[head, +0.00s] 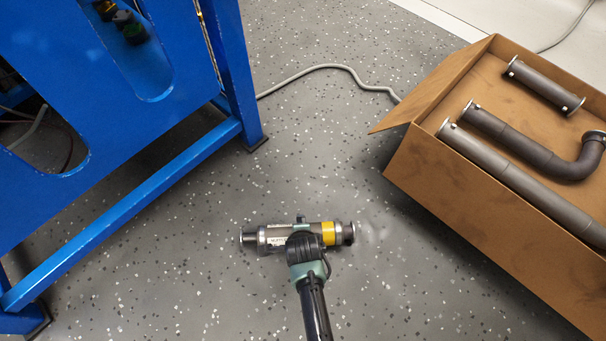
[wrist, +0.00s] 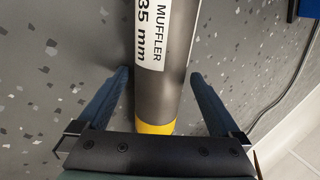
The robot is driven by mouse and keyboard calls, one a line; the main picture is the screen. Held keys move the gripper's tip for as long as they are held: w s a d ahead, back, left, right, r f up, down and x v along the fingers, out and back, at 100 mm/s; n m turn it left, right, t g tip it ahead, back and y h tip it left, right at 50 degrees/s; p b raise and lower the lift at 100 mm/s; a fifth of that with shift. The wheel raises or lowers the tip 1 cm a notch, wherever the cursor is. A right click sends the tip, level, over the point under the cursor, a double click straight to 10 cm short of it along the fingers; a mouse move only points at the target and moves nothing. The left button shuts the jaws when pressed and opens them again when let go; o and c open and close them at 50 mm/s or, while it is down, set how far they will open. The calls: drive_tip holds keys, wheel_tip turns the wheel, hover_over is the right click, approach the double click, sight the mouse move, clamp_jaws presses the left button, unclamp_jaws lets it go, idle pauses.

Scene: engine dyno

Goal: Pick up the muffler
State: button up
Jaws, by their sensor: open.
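The muffler (head: 275,235) is a grey metal cylinder with a yellow band and a flange at its right end. It lies on the speckled floor in the head view. My gripper (head: 302,236) is over its middle and hides part of it. In the wrist view the muffler (wrist: 158,90) shows a white label reading "MUFFLER 35 mm" and the yellow band near my palm. It passes between the two fingers of my open gripper (wrist: 160,80), with a gap on each side. I cannot tell how far down the fingers reach.
A cardboard box (head: 480,225) at the right holds several dark pipes (head: 535,85). A blue steel frame (head: 190,165) stands at the left. A grey cable (head: 325,68) runs across the floor between them. The floor around the muffler is clear.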

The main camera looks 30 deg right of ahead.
clamp_jaws()
drive_tip(key=shift+r, duration=0.15)
idle(0.5)
wheel_tip(320, 180, up, 10)
drive_tip(key=p, duration=0.8)
